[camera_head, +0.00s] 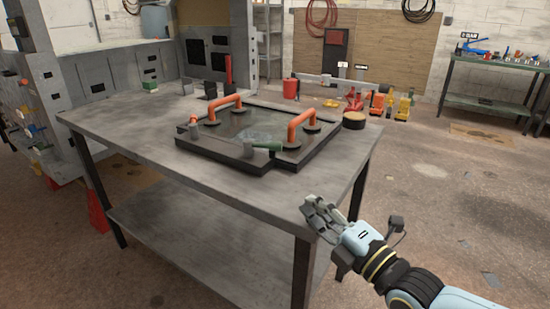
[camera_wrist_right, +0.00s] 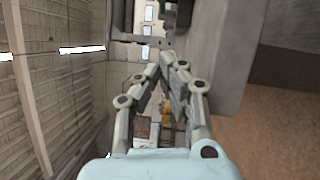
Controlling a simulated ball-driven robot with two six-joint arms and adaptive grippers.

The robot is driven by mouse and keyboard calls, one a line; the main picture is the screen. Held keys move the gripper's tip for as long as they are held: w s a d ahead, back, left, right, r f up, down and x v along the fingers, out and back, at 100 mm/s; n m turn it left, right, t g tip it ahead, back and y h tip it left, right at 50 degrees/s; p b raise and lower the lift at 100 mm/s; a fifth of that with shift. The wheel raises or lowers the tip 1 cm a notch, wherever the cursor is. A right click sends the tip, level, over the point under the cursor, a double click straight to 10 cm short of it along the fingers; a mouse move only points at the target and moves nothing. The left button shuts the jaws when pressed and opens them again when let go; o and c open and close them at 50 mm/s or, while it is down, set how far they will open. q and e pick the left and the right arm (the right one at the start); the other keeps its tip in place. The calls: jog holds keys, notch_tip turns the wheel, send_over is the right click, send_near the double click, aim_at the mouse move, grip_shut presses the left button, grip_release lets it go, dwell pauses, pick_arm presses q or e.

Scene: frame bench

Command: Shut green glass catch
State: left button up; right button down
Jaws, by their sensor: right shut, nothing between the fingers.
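The glass frame (camera_head: 215,146) lies flat on the grey bench (camera_head: 150,125). It is a dark frame with a glass pane and two orange handles (camera_head: 300,122) standing up from it. A green catch (camera_head: 267,147) sits at the frame's front edge, beside a grey knob; I cannot tell whether it is fully open or part-turned. My right gripper (camera_head: 318,214) is shut and empty, just off the bench's front right corner and apart from the frame. In the right wrist view its fingers (camera_wrist_right: 163,72) meet at the tips. My left gripper is not in view.
A round dark tin (camera_head: 354,120) stands on the bench right of the frame. The bench top in front of the frame is bare. A second bench (camera_head: 497,65) stands far right.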

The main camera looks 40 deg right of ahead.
jog(key=b, duration=0.2)
send_near(276, 149)
jog(key=w+a, duration=0.4)
jog(key=a, duration=0.1)
jog(key=shift+w+a+r, duration=0.1)
jog(key=shift+w+a, duration=0.05)
jog(key=shift+w, duration=0.25)
jog(key=shift+w+d+r+b, duration=0.2)
jog(key=shift+w+d+b, duration=0.15)
jog(key=shift+w+d, duration=0.55)
jog(key=shift+w+d+r, duration=0.15)
jog(key=shift+w+d, duration=0.1)
jog(key=shift+d, duration=0.25)
jog(key=shift+w+d+r+p, duration=0.1)
jog(key=shift+w+d+p, duration=0.1)
jog(key=shift+d, duration=0.3)
jog(key=shift+w+d+p, duration=0.2)
jog(key=shift+d, duration=0.45)
